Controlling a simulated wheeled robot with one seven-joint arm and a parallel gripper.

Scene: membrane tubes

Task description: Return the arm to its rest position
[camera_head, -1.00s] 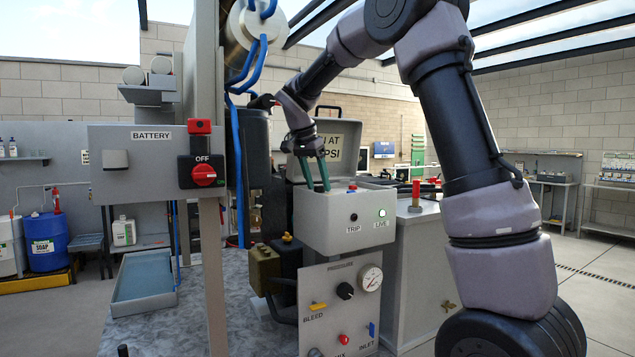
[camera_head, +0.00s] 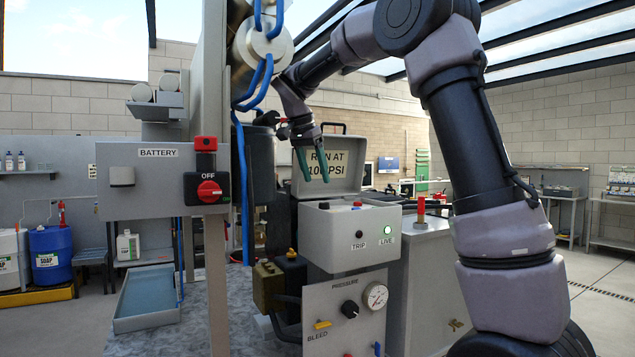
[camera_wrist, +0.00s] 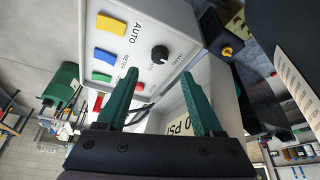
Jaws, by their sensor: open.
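My gripper (camera_head: 311,166) has green fingers, spread apart with nothing between them. In the head view it hangs in front of the open lid (camera_head: 338,166) marked RUN AT 10, PSI, above the grey control box (camera_head: 335,242) with TRIP and a lit green LIVE lamp. In the wrist view the two fingers (camera_wrist: 160,100) are apart, and the control box's top panel (camera_wrist: 140,45) shows yellow, blue, green and red buttons and a black knob. My arm arches up and over from the lower right. Whether the fingers touch the lid is hard to tell; they look apart from it.
A pressure panel (camera_head: 335,293) with gauge and knobs stands below the control box. A battery box (camera_head: 143,200) with a red OFF switch (camera_head: 208,188) and a post stand to the left, beside blue hoses (camera_head: 243,170). A blue tray (camera_head: 148,295) lies at lower left. Open floor shows at right.

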